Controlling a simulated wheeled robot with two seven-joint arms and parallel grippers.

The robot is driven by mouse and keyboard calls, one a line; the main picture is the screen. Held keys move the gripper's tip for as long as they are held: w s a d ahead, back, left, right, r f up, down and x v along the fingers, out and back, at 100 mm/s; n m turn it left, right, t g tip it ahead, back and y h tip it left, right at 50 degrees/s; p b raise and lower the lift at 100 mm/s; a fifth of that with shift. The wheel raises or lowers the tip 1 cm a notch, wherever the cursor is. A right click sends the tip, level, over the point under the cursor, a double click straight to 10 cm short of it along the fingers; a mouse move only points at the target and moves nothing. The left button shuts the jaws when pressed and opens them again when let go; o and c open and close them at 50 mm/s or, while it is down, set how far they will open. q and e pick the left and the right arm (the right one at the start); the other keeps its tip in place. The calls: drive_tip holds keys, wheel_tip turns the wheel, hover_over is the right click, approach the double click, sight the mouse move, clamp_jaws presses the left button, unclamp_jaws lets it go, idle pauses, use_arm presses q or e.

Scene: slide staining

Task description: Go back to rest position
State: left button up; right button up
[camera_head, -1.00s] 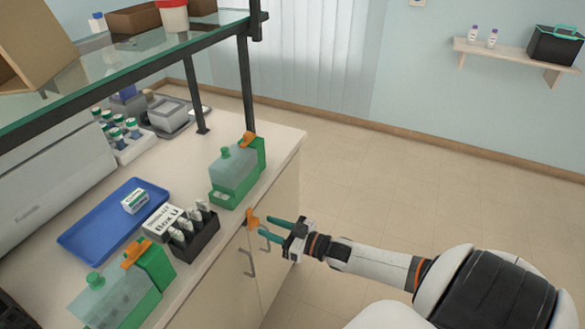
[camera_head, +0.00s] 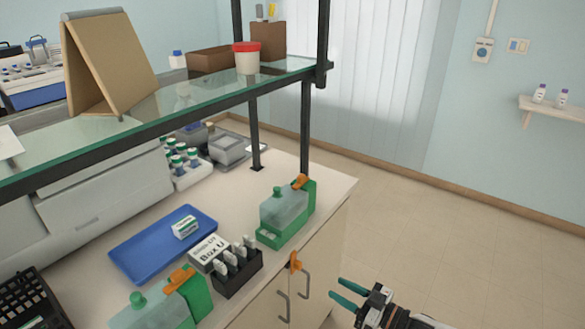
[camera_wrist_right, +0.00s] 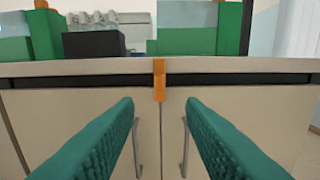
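My right gripper (camera_head: 345,295) is in front of the bench, beyond its front edge and below the top. Its two green fingers are apart with nothing between them. In the right wrist view the open fingers (camera_wrist_right: 160,130) face the cabinet doors (camera_wrist_right: 75,115) and an orange clip (camera_wrist_right: 160,80) at the bench edge. The orange clip also shows in the head view (camera_head: 294,262), apart from the fingers. My left gripper is not in view.
On the bench stand two green staining jars (camera_head: 284,220) (camera_head: 150,312), a black slide holder (camera_head: 237,272), a white box (camera_head: 208,252) and a blue tray (camera_head: 150,258). A glass shelf (camera_head: 190,98) hangs above. Floor (camera_head: 430,220) to the right is clear.

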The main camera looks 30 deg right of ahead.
drive_tip(key=shift+f, duration=0.1)
drive_tip(key=s+d+f+m+g+h, duration=0.1)
drive_tip(key=s+f+m+g+h, duration=0.3)
drive_tip(key=f, duration=0.9)
drive_tip(key=s+d+f+n+g+h, duration=0.1)
drive_tip(key=s+f+g+h, duration=0.15)
drive_tip(key=s+f, duration=0.8)
drive_tip(key=s+a+f+n+g, duration=0.1)
drive_tip(key=s+a+f+g, duration=0.8)
drive_tip(key=s+a+f, duration=0.6)
drive_tip(key=s+f, duration=0.4)
drive_tip(key=shift+a, duration=0.3)
